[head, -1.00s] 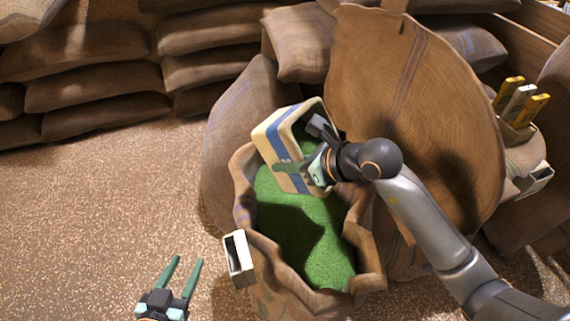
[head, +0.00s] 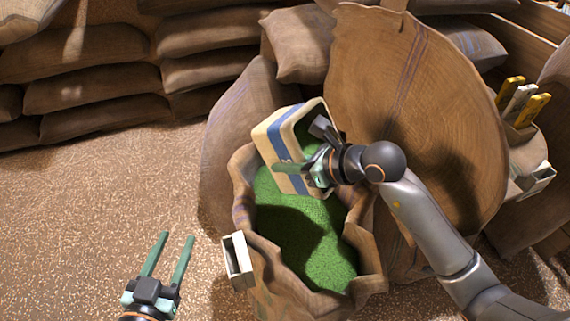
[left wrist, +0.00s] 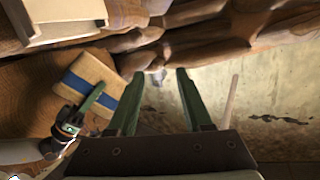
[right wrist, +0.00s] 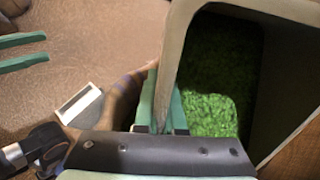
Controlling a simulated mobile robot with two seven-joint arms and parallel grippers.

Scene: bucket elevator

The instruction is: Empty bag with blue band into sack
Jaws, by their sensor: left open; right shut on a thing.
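The tan bag with a blue band (head: 279,137) is tilted over the open brown sack (head: 243,201). My right gripper (head: 303,170) is shut on the bag's wall at its rim. In the right wrist view the bag's wall (right wrist: 178,45) runs between the fingers, and green grains (right wrist: 212,105) show beyond it. A large heap of green grains (head: 318,255) lies in the sack, and some green shows inside the bag's mouth. My left gripper (head: 170,240) is open and empty, left of the sack. The left wrist view also shows the banded bag (left wrist: 88,80).
A white, open-ended box-shaped piece (head: 237,259) is at the sack's left rim. Filled sacks (head: 95,88) are stacked along the back. Yellow and white handles (head: 522,100) stand at right. The floor at left is clear.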

